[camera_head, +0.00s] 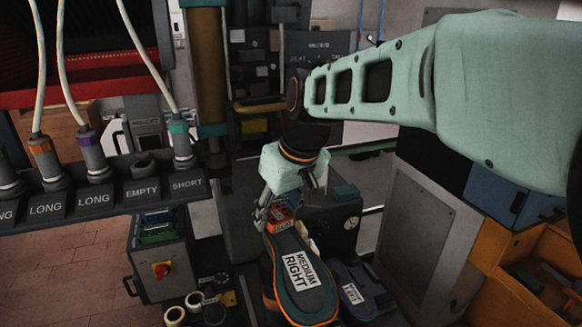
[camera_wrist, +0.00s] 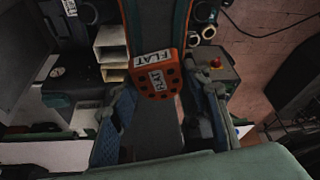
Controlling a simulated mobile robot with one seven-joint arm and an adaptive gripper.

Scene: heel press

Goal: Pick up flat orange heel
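The flat orange heel (camera_head: 280,220) sits at the near-gripper end of a long dark sole marked MEDIUM RIGHT (camera_head: 300,272). In the wrist view the orange heel (camera_wrist: 168,72) shows white labels, one reading FLAT, and several dark holes. My gripper (camera_head: 275,208) is right at the heel in the head view and partly hides that end. In the wrist view my gripper (camera_wrist: 162,92) is open, with one finger on each side of the heel. A gap shows on the right side; contact on the left cannot be told.
Another sole (camera_head: 352,293) with a label lies to the right of the first. A rack with labelled slots (camera_head: 110,195) and cables stands at left. A control box with a red knob (camera_head: 161,270) stands below it. Orange bins (camera_head: 530,255) are at the right.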

